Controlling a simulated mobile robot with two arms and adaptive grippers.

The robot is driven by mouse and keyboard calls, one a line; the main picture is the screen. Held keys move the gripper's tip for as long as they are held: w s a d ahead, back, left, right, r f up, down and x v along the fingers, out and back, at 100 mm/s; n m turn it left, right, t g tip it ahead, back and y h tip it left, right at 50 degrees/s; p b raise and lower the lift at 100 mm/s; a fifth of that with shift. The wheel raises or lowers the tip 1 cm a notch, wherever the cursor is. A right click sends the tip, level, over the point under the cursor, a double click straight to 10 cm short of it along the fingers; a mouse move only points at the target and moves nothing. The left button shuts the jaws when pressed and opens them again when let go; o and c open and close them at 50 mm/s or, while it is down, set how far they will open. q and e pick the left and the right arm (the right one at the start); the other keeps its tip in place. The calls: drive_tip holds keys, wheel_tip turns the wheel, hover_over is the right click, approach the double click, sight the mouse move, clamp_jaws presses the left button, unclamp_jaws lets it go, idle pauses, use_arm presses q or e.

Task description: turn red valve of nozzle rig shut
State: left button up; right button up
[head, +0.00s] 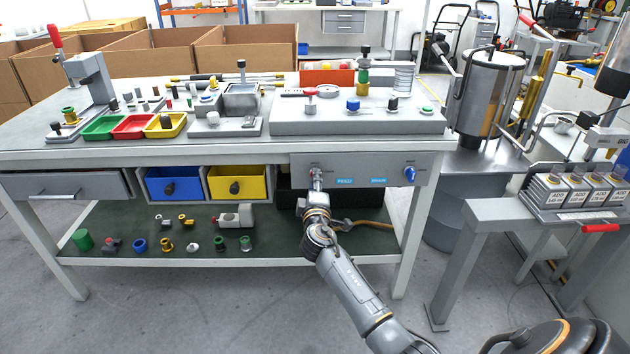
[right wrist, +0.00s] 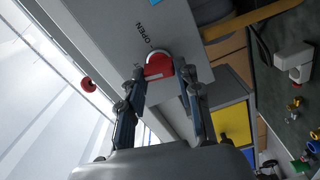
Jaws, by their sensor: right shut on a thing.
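The red valve (right wrist: 158,66) is a round red knob on the grey front panel (head: 345,168) of the rig, with the word OPEN printed beside it in the right wrist view. My right gripper (right wrist: 160,80) is shut on it, one finger on each side. In the head view my right gripper (head: 316,181) reaches up to the left end of the panel from below and hides most of the valve. The rig's grey top block (head: 290,125) carries fittings and sits on the bench. My left gripper is not in view.
A blue knob (head: 409,174) is at the panel's right end. Blue (head: 155,190) and yellow (head: 222,189) bins hang left of the panel. Loose fittings lie on the green lower shelf (head: 130,235). A side table (head: 490,208) stands to the right. The floor in front is open.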

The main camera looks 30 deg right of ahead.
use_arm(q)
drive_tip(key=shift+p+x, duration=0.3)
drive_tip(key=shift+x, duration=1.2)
use_arm(e)
drive_tip(key=shift+f+n, duration=0.15)
drive_tip(key=shift+n, duration=0.95)
drive_tip(key=o, duration=1.2)
drive_tip(key=shift+c, duration=0.2)
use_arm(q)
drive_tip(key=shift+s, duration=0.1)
use_arm(e)
drive_tip(key=v, duration=1.2)
drive_tip(key=shift+s, duration=0.1)
